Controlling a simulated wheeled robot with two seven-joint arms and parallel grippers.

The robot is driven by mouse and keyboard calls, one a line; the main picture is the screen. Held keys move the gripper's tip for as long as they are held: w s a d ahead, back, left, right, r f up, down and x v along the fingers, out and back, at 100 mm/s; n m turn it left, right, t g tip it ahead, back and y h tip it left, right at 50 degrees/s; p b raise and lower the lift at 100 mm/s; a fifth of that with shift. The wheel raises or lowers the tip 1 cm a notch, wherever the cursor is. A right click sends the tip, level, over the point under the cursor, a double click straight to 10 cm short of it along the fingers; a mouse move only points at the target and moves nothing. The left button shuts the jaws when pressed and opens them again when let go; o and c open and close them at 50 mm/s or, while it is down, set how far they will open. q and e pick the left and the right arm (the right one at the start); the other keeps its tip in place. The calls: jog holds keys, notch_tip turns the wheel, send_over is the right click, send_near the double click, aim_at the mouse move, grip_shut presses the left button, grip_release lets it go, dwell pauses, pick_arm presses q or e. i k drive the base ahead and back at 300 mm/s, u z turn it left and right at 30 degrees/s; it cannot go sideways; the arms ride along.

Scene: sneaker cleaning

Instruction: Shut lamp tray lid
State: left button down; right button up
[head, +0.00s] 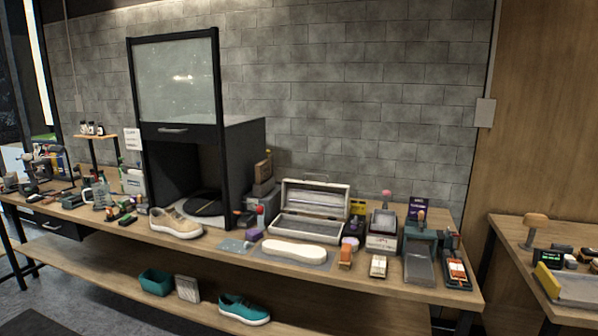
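A pale metal box (306,228) stands on the long wooden bench, right of the black cabinet. Its hinged lid (316,198) is raised, tilted back at the rear, so the box stands open. It looks like the lamp tray, though no label on it can be read. The inside looks empty from here. Neither of my grippers is in view.
The bench (225,240) also bears a black cabinet (245,150) with a raised glass panel, a beige sneaker (175,223) and a white sole (294,250) in front of the box. Small bins (382,235) crowd its right. A teal sneaker (243,309) is on the lower shelf.

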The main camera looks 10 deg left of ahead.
aim_at(325, 199)
jog(key=u, duration=0.45)
jog(key=i, duration=1.5)
jog(key=z, duration=0.85)
